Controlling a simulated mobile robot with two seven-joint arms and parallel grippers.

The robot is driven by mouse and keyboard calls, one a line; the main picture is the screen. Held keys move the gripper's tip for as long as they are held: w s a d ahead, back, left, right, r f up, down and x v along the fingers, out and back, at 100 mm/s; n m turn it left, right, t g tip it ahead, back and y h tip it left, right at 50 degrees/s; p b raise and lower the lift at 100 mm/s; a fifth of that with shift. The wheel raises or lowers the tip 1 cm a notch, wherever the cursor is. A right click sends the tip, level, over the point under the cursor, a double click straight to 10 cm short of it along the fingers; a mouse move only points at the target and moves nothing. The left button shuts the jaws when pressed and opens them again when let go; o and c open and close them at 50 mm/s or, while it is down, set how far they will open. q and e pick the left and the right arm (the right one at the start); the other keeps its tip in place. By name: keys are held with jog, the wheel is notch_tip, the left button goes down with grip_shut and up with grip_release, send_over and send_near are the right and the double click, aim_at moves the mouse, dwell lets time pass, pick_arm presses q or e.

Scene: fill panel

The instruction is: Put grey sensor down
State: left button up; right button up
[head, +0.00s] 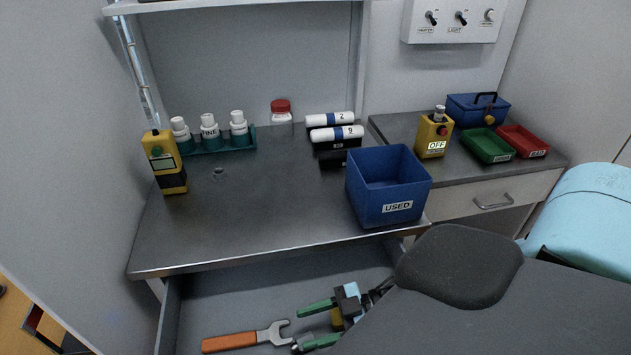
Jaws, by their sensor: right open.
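My right gripper (312,325) is over the open drawer at the bottom of the head view, its two green fingers apart. The drawer floor shows between the fingertips. A small grey piece (299,347) shows at the tip of the lower finger, partly hidden; I cannot tell whether it is the grey sensor. No other thing in view is clearly the grey sensor. My left gripper is not in view.
A wrench with an orange handle (229,342) lies in the drawer (225,305), left of my right gripper. On the counter (270,215) stand a yellow device (161,152), white bottles in a teal rack, rollers, and a blue USED bin (385,200). The counter's front middle is clear.

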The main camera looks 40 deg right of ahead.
jog(key=shift+s+a+f, duration=0.1)
jog(key=shift+s+f, duration=0.35)
jog(key=shift+f, duration=0.25)
jog(key=shift+r, duration=0.2)
jog(key=shift+w+r+p, duration=0.2)
jog(key=shift+r+p, duration=0.25)
jog(key=shift+r, duration=0.1)
jog(key=v, duration=0.7)
jog(key=shift+w+d+r, duration=0.15)
jog(key=shift+d+r, duration=0.05)
jog(key=shift+d, duration=0.15)
